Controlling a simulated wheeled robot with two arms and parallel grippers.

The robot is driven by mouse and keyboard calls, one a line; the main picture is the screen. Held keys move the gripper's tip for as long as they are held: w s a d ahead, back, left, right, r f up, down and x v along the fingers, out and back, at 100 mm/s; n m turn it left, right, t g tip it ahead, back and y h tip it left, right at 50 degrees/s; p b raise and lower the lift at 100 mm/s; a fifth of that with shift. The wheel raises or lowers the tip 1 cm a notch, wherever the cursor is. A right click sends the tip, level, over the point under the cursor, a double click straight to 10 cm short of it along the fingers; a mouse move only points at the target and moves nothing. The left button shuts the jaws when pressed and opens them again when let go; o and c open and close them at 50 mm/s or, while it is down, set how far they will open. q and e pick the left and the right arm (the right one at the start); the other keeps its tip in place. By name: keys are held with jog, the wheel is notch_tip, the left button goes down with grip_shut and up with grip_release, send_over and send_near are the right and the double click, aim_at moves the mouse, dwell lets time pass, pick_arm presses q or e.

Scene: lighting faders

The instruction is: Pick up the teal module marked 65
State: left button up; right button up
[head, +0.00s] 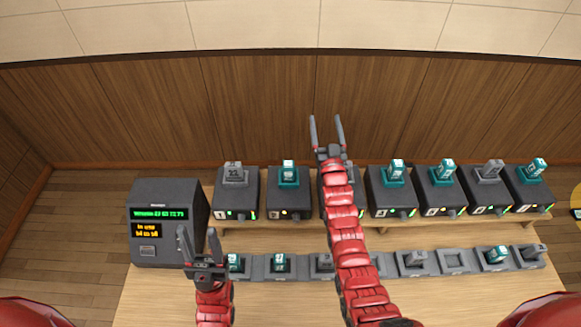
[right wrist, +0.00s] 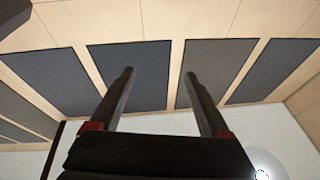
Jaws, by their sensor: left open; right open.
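Several teal modules are in view in the head view, and their numbers are too small to read, so I cannot tell which is marked 65. Teal modules stand on box 2 (head: 289,175), box 4 (head: 396,172), box 5 (head: 444,172) and the far right box (head: 535,172). Others sit in the front row of holders, such as one left of centre (head: 280,263) and one at the right (head: 497,255). My left gripper (head: 199,236) is open and empty before the console. My right gripper (head: 326,122) is open and empty, raised above the third box, which my arm partly hides.
A dark console (head: 150,243) with green and amber text stands at the left. Grey modules (head: 235,174) stand among the teal ones. One front holder (head: 455,261) is empty. The wooden tabletop (head: 260,305) is bare in front. The right wrist view shows wall or ceiling panels (right wrist: 220,72).

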jog(key=w+a+f+g, duration=0.4)
jog(key=w+a+g, duration=0.25)
jog(key=w, duration=0.45)
jog(key=g+h, duration=0.2)
jog(key=g, duration=1.3)
send_near(288, 164)
jog(key=f+b, duration=0.1)
jog(key=b, duration=0.2)
jog(key=f+b, duration=0.2)
jog(key=b, duration=0.2)
jog(key=f+b, duration=0.2)
jog(key=b, duration=0.2)
jog(key=shift+w+d, duration=0.15)
jog(key=shift+w, duration=0.15)
jog(key=shift+d+f, duration=0.1)
jog(key=shift+f, duration=0.7)
jog(key=shift+f+p, duration=0.75)
jog(key=shift+p, duration=0.3)
notch_tip(288, 164, down, 3)
jog(key=shift+s+f+p, duration=0.15)
jog(key=shift+f+p, duration=0.05)
jog(key=shift+p, duration=0.65)
jog(key=shift+f, duration=0.15)
grip_shut()
